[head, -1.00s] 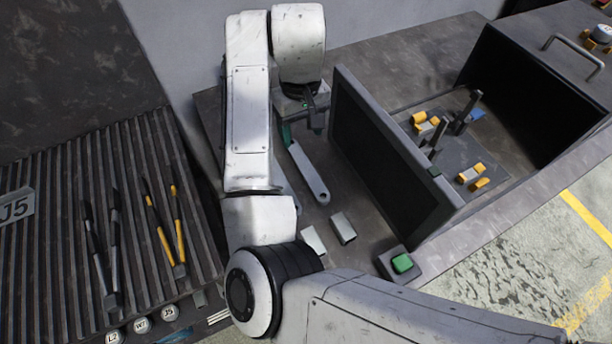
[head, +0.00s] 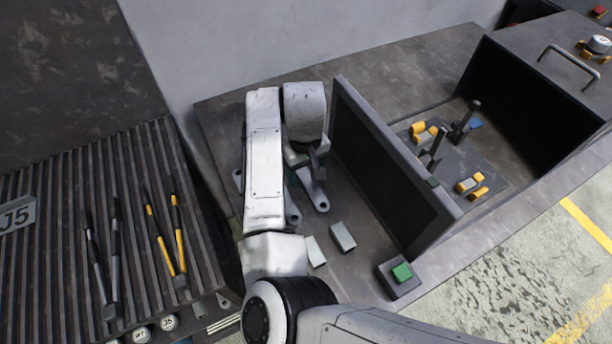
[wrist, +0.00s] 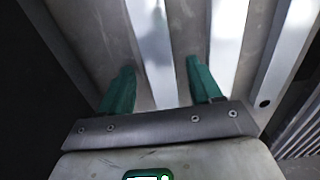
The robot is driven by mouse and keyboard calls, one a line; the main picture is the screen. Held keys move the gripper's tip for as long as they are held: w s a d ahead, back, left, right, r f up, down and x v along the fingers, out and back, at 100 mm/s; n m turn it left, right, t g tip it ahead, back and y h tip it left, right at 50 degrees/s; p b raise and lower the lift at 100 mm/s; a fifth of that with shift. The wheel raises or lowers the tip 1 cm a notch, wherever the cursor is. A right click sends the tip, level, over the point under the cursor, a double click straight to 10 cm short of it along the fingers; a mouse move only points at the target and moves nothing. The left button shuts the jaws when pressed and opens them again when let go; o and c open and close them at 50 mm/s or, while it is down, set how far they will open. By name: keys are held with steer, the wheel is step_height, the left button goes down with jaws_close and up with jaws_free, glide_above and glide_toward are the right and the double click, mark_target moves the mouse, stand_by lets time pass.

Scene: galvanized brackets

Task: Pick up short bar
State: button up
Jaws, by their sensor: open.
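My gripper (wrist: 160,86) has green fingertips and is open. In the wrist view a pale metal bar (wrist: 150,40) runs between the two fingertips; whether they touch it is unclear. A second bar (wrist: 228,35) lies to the right, beyond the right fingertip, and a third bar (wrist: 285,50) with a hole lies further right. In the head view my gripper (head: 308,170) hangs over flat bars with rounded, holed ends, one bar (head: 318,198) showing below it and another bar (head: 293,214) to the left. The arm hides their far ends. I cannot tell which is the short bar.
Two small grey blocks (head: 343,237) (head: 317,251) lie nearer on the bench. A tall dark panel (head: 385,170) stands close to the gripper's right. Beyond it is a fixture with yellow clamps (head: 425,132). A green button (head: 402,272) sits at the front. A ribbed rack with pliers (head: 165,240) is left.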

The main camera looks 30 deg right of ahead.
steer(key=shift+f, duration=0.25)
steer(key=shift+c, duration=0.5)
jaws_close()
